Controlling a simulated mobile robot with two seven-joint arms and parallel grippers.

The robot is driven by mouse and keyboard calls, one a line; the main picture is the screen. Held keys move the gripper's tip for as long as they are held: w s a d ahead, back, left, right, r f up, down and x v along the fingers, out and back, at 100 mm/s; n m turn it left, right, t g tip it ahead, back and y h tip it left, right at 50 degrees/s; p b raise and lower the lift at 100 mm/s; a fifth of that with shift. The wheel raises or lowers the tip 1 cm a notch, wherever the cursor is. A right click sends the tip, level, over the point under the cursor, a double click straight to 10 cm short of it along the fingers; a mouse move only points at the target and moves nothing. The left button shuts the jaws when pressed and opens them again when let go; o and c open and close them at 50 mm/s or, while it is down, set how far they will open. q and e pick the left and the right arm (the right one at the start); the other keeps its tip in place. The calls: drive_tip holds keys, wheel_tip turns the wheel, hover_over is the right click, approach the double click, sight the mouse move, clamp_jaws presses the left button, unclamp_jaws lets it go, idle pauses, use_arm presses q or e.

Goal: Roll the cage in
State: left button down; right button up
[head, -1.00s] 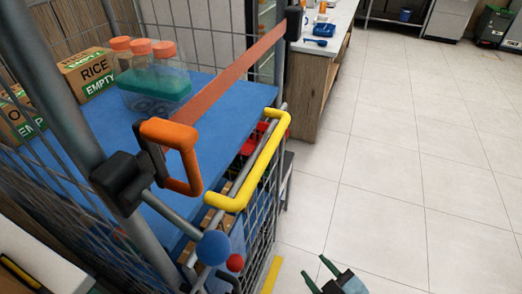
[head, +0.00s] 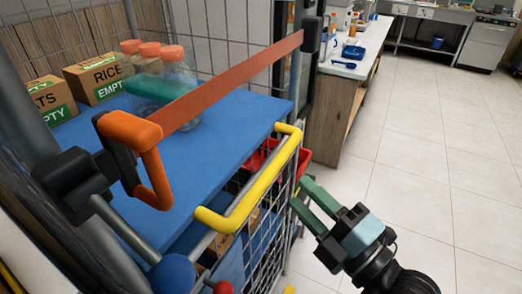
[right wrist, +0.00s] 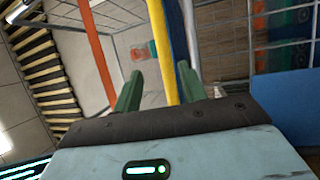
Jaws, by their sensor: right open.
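The roll cage has grey wire sides, a blue shelf (head: 215,130) and a yellow handle (head: 250,185) on its near right edge. An orange strap (head: 235,80) with an orange looped handle (head: 145,160) crosses its front. My right gripper (head: 299,193) has green fingers, is open and empty, and is just right of the yellow handle, pointing at the cage. In the right wrist view the yellow bar (right wrist: 164,45) shows between the open fingertips (right wrist: 159,78), seemingly beyond them; contact cannot be told. My left gripper is out of view.
A red crate (head: 262,160) is below. A counter (head: 345,95) stands behind right. The tiled floor (head: 430,180) at right is clear.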

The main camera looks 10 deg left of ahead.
sight(277, 169)
drive_tip(key=shift+p+x, duration=0.3)
drive_tip(key=shift+x, duration=3.45)
